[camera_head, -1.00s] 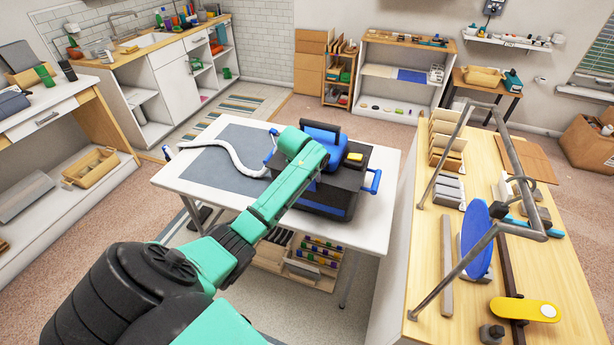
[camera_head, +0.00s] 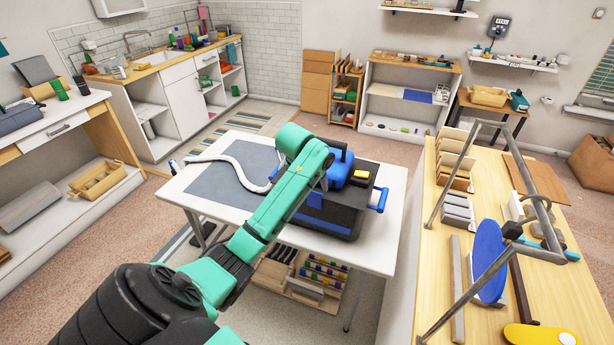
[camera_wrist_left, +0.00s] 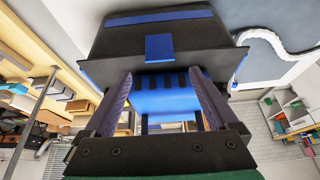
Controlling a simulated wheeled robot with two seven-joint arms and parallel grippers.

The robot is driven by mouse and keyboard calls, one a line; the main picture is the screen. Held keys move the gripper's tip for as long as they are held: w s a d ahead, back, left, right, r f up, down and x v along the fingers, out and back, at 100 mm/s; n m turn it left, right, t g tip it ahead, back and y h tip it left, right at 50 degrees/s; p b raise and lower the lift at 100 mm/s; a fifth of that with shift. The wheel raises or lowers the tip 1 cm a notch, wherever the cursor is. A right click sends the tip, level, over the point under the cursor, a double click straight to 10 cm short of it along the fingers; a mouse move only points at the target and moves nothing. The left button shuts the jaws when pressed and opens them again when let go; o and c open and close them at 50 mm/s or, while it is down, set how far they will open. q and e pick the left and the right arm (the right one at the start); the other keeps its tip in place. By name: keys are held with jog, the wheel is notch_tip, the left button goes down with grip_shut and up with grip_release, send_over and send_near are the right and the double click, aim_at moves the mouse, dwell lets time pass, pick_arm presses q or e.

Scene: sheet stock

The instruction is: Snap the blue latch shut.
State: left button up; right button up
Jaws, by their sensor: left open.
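A black and blue case (camera_head: 338,212) stands on the white table in the head view, partly behind my left arm. In the left wrist view, which looks upside down, its dark body (camera_wrist_left: 210,40) fills the top. A small blue square tab (camera_wrist_left: 159,47), seemingly the latch, lies against its front. A larger blue part (camera_wrist_left: 165,95) with dark slots shows between my fingers, seemingly beyond them. My left gripper (camera_wrist_left: 161,77) is open and empty, its fingertips close to the case just beside the tab. Contact cannot be told. In the head view my arm hides this gripper.
The white table (camera_head: 372,255) carries a grey mat (camera_head: 218,183) and a white hose (camera_head: 248,172) left of the case. A blue side handle (camera_head: 379,200) sticks out right. A wooden bench (camera_head: 445,215) with a metal frame (camera_head: 460,170) stands at the right.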

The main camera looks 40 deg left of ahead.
pick_arm(q)
jog(key=b+v, duration=0.1)
jog(key=v, duration=0.6)
jog(key=shift+r, duration=0.2)
jog(key=shift+s, duration=0.1)
